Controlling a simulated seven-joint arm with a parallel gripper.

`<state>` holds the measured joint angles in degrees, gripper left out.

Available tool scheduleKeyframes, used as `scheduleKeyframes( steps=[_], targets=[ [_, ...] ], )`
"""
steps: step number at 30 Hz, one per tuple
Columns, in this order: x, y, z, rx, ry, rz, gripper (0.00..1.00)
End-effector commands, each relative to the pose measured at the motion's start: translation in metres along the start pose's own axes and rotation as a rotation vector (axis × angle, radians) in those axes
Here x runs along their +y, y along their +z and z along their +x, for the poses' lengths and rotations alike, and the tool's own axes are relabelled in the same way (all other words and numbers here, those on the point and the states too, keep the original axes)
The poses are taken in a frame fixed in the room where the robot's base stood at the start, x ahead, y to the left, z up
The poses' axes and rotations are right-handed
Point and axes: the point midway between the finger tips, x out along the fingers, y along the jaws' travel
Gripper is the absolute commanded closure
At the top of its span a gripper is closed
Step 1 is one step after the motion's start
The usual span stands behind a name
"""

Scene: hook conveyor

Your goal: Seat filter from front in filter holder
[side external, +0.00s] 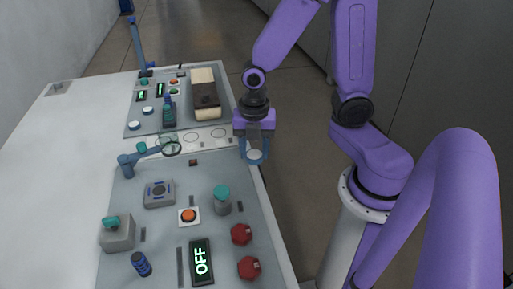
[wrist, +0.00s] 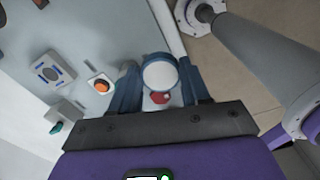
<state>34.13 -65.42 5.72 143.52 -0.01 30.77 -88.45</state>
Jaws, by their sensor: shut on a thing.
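The filter, a round pale disc (side external: 255,155), is held between the blue fingers of my gripper (side external: 254,150). In the wrist view the filter's white round face (wrist: 160,75) shows between the two fingertips. My gripper points down and is at the right edge of the console, above floor level. What looks like the filter holder is a dark ring (side external: 171,148) on a blue-grey arm (side external: 139,159), standing over the panel to the left of my gripper. The filter and the ring are clearly apart.
On the near panel are an orange button (side external: 188,215), a teal-topped knob (side external: 222,200), red octagonal knobs (side external: 241,234) and an OFF display (side external: 201,262). The white table at left is clear.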

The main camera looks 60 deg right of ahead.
Motion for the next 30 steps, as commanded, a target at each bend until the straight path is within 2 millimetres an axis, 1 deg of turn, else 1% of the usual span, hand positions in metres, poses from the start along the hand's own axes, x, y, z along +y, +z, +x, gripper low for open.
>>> scheduleKeyframes(
  steps=[1,5,6,10,15,18,21,24,27,30],
  targets=[
    [0.014,-0.002,0.000,0.000,0.000,0.003,0.83],
    [0.057,-0.005,0.001,0.000,0.000,0.015,0.83],
    [0.071,-0.007,0.001,0.000,0.000,0.019,0.83],
    [0.116,-0.011,0.005,0.000,-0.001,0.032,0.83],
    [0.172,-0.016,0.013,0.000,-0.002,0.050,0.83],
    [0.201,-0.019,0.019,0.000,-0.002,0.061,0.83],
    [0.226,-0.021,0.025,0.000,-0.002,0.070,0.83],
    [0.245,-0.024,0.030,0.000,-0.001,0.076,0.83],
    [0.258,-0.025,0.034,0.000,-0.001,0.082,0.83],
    [0.265,-0.025,0.036,0.000,0.000,0.085,0.83]
  ],
)
